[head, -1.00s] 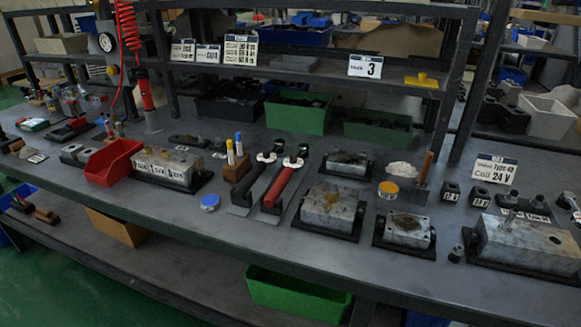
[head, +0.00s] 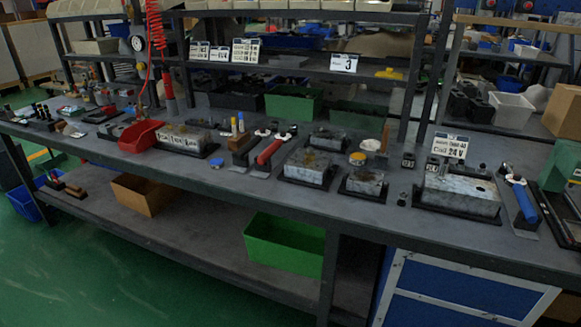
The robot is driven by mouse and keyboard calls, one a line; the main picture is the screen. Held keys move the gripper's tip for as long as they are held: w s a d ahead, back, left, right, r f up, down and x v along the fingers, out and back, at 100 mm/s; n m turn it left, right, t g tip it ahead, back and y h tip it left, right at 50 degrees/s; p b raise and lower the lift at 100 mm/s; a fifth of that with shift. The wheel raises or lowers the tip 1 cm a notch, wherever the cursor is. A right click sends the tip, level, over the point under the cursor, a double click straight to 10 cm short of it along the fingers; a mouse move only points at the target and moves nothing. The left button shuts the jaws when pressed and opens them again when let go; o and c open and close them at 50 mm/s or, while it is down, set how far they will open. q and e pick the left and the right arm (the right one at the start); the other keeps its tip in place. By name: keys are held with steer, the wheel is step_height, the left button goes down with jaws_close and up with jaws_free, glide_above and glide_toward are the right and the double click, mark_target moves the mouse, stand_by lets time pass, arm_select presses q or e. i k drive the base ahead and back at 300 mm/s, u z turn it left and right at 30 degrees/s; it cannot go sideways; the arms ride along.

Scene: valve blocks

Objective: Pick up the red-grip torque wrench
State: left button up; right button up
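The red-grip torque wrench (head: 269,151) lies on the workbench, slanting with its head toward the back. A similar wrench with a black grip (head: 242,148) lies close beside it on the left. A wrench with a blue grip (head: 522,202) lies far to the right, past the large valve block. The red grip shows fully in the head view and nothing covers it. Neither of my grippers is in view.
A red bin (head: 140,136) is farther left. The bench's front edge (head: 260,199) has a bare strip.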

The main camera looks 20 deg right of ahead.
mark_target(263, 159)
steer(key=u, duration=0.75)
steer(key=i, duration=1.05)
steer(key=z, duration=0.7)
